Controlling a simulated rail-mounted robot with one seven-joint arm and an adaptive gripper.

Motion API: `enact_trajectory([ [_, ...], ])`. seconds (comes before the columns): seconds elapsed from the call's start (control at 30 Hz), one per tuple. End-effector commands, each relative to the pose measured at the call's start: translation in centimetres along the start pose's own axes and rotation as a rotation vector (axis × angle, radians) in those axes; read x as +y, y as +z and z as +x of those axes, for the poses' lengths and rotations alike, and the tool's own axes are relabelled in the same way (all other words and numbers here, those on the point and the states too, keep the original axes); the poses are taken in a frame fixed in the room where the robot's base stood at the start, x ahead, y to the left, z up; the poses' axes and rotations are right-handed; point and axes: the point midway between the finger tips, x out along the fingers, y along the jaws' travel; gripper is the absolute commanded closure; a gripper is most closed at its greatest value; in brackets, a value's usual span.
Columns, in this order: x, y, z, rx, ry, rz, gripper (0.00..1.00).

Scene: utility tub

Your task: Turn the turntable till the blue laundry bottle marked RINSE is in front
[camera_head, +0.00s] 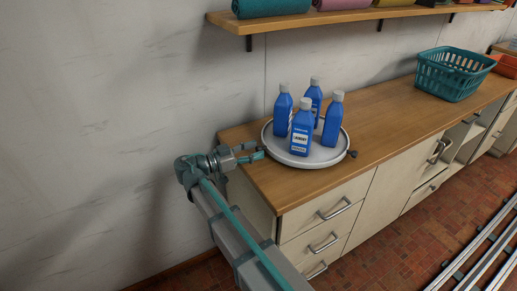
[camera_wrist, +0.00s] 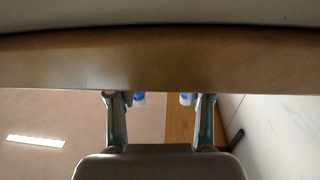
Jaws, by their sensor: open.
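A round light-grey turntable (camera_head: 298,158) sits on the wooden counter and carries several blue bottles with grey caps. The front bottle (camera_head: 301,131) has a white label whose word is too small to read surely. Other bottles stand at the left (camera_head: 282,112), back (camera_head: 314,94) and right (camera_head: 333,120); no marking on them is readable, so I cannot tell which is RINSE. A small dark knob (camera_head: 353,153) is at the turntable's right edge. My gripper (camera_head: 260,150) is open and empty, close to the turntable's left rim; contact cannot be told. Its spread fingers show in the wrist view (camera_wrist: 158,99).
The wooden counter (camera_head: 385,122) is clear between the turntable and a teal basket (camera_head: 455,73). A shelf (camera_head: 330,17) with rolled towels hangs above. Drawers with handles (camera_head: 334,210) are below. The wall is close behind.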

Motion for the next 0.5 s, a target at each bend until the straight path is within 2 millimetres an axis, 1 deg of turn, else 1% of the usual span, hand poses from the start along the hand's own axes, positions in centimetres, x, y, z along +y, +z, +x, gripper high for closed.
enact_trajectory([
  [0.03,0.1,0.0,0.6,0.000,0.002,0.000,0.50],
  [0.1,0.1,0.0,1.2,0.000,0.002,0.000,0.50],
  [0.2,0.0,0.0,1.8,0.000,0.000,0.000,0.50],
  [0.5,0.0,0.0,1.9,0.000,0.000,0.000,0.50],
])
